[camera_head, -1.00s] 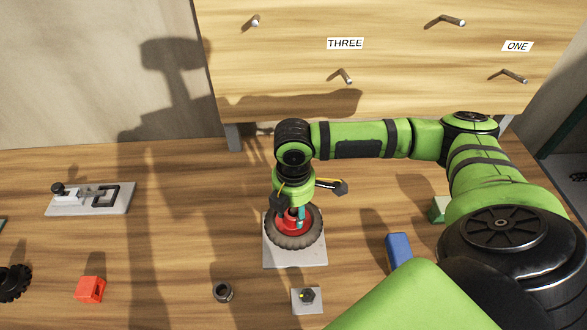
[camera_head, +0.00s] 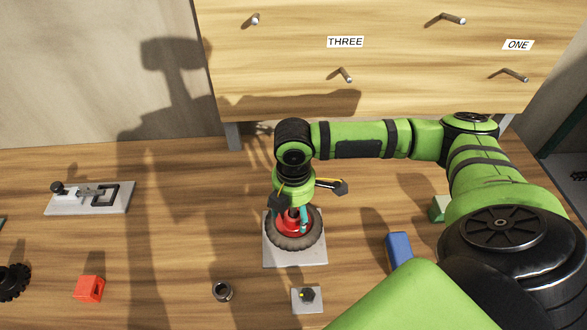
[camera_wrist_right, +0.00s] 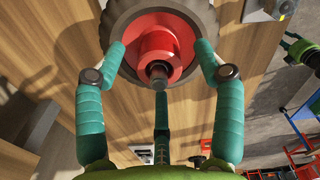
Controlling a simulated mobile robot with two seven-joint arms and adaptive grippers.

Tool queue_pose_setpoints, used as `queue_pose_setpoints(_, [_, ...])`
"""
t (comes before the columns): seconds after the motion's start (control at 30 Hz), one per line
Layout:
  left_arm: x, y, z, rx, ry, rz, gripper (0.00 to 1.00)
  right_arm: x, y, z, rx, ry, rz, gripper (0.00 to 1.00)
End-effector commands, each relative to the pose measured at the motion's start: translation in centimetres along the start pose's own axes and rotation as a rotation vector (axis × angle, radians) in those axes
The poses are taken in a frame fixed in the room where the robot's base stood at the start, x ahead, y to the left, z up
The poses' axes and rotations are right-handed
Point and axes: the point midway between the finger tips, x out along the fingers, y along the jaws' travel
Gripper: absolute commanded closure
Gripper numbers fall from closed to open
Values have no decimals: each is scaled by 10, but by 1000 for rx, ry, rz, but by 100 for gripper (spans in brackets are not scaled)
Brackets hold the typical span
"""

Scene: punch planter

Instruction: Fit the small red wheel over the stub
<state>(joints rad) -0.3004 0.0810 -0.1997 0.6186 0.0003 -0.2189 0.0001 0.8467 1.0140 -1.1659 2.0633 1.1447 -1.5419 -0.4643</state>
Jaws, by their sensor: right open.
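The small red wheel (camera_head: 310,238), a red hub in a dark tyre, lies over the grey plate (camera_head: 280,258) at the middle of the table. In the right wrist view its red hub (camera_wrist_right: 143,42) faces me, and a dark round stub end (camera_wrist_right: 158,74) shows at the hub's centre. The wheel appears around the stub; I cannot tell how far down it sits. My right gripper (camera_head: 293,217) is open over the wheel. In the right wrist view its teal fingers (camera_wrist_right: 160,60) stand spread around the hub. My left gripper is not seen clearly in either view.
A grey plate with a bolt (camera_head: 308,296) and a loose nut (camera_head: 222,291) lie in front. A red block (camera_head: 90,289), a black wheel (camera_head: 13,283) and a latch plate (camera_head: 90,205) are at left. A blue block (camera_head: 398,250) is at right, drawers (camera_head: 290,65) behind.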

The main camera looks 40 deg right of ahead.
Motion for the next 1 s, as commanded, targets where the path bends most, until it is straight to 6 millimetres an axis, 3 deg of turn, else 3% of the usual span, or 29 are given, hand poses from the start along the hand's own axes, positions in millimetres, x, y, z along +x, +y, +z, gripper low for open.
queue_pose_setpoints(0.5, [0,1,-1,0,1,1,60,-99,1,0,0,1,8,31])
queue_pose_setpoints(0.7, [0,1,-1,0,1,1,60,-114,0,0,0,1,6,31])
queue_pose_setpoints(1.0, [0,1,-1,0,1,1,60,-114,0,0,0,1,5,31])
